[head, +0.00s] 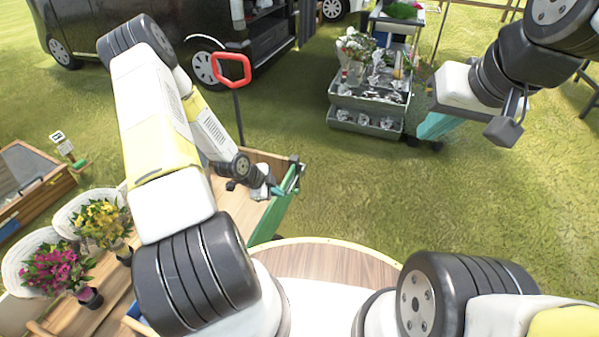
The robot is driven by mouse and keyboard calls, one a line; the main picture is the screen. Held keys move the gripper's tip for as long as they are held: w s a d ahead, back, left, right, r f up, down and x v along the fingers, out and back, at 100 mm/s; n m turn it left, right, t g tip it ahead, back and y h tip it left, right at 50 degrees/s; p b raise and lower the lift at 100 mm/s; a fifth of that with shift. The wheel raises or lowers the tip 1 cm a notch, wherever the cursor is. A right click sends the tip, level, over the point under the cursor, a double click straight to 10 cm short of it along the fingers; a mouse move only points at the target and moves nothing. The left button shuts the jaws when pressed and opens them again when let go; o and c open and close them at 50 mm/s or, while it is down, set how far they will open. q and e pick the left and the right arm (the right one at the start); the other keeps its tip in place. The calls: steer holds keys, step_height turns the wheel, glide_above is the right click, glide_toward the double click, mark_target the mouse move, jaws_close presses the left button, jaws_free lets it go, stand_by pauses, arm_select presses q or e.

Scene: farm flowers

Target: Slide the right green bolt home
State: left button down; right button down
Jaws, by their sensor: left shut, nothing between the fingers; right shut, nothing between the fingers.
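The wooden cart bed (262,163) has a green end panel (268,222) with a dark fitting (296,161) at its far upper corner. My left gripper (289,185) is at this corner, close against the green parts, and looks shut and empty. The green bolt is too small and too mixed with the fingers to tell apart, so I cannot tell its position or whether the fingers touch it. My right gripper (428,137) hangs in the air at the upper right, shut and empty, well away from the cart.
A red handle (232,70) on a dark pole rises behind the cart. A grey tiered stand (365,122) with wrapped flowers is at the back, left of my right gripper. Pink flowers (57,268) and yellow flowers (101,221) stand at lower left. Open grass lies right of the cart.

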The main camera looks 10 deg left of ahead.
arm_select(q)
steer(key=w+d+f, duration=0.3)
steer(key=w+f, duration=0.5)
steer(key=shift+d+f, duration=0.4)
steer(key=shift+w, duration=0.15)
steer(key=w, duration=0.3)
steer(key=shift+w+d, duration=0.4)
